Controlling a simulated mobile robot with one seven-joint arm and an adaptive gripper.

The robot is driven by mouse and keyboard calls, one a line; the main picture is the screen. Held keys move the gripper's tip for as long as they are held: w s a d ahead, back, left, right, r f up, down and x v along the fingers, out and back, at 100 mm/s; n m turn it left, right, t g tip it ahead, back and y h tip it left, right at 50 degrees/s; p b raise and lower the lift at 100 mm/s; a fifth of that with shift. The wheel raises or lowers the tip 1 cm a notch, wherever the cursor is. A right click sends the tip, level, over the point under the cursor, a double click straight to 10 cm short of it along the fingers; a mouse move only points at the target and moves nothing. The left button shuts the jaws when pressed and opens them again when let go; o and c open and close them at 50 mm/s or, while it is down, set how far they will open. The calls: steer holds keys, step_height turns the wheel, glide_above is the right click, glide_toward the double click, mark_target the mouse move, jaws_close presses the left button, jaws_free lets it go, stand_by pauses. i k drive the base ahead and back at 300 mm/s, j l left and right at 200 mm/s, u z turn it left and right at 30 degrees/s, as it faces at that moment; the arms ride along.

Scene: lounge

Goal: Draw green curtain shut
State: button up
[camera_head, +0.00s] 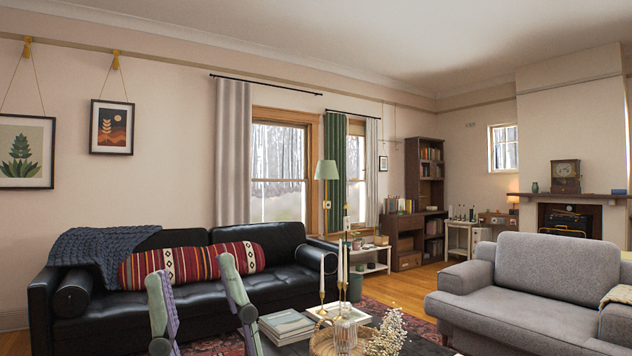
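The green curtain (340,200) hangs gathered at the left side of the far, narrower window (356,165) on the back wall. It hangs from a short dark rod (352,115). The window pane to its right is uncovered. A grey curtain (372,175) hangs at that window's right side. A pale green lampshade (326,170) stands in front of the green curtain and hides part of its left edge.
A black sofa (200,295) stands along the wall. A grey armchair (540,285) is at right. Candles and books (286,326) occupy the low table in front. Bare wooden floor (400,285) shows between sofa and armchair.

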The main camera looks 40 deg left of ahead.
mark_target(341, 118)
steer(key=u, duration=1.2)
